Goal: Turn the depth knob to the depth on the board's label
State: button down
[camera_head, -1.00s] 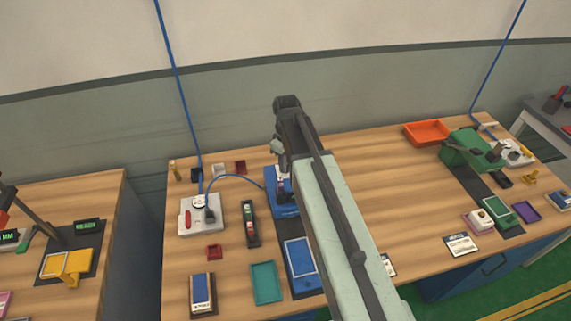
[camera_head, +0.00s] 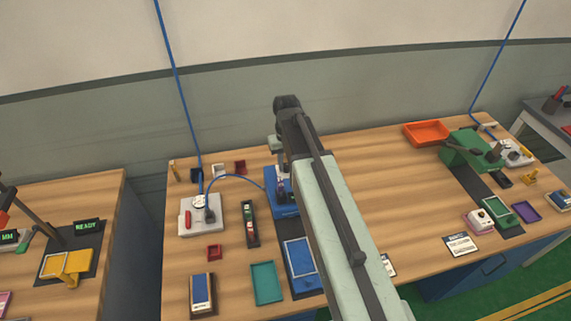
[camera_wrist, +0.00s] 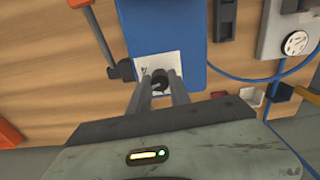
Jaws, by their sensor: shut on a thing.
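The depth knob (camera_wrist: 159,80) is a small dark round knob on a white plate (camera_wrist: 148,67) on the blue machine. In the wrist view my gripper (camera_wrist: 160,82) has a finger on each side of the knob and is shut on it. The knob's markings are too small to read. In the head view the blue machine (camera_head: 283,206) is partly behind my arm, which hides the knob. A blue board (camera_head: 202,288) with a white strip lies at the bench's front left; its text is not legible.
A grey gauge unit (camera_head: 187,222) with a blue hose stands left of the machine. A dark lever (camera_wrist: 121,70) sticks out beside the machine in the wrist view. A teal tray (camera_head: 266,283) lies in front. The bench right of my arm is largely clear.

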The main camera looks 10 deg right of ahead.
aim_at(286, 165)
jog(key=shift+m, duration=0.4)
jog(key=c, duration=1.2)
grip_release()
notch_tip(286, 165, up, 8)
jog(key=p, duration=0.7)
jog(key=shift+f+p, duration=0.1)
jog(key=shift+p, duration=0.3)
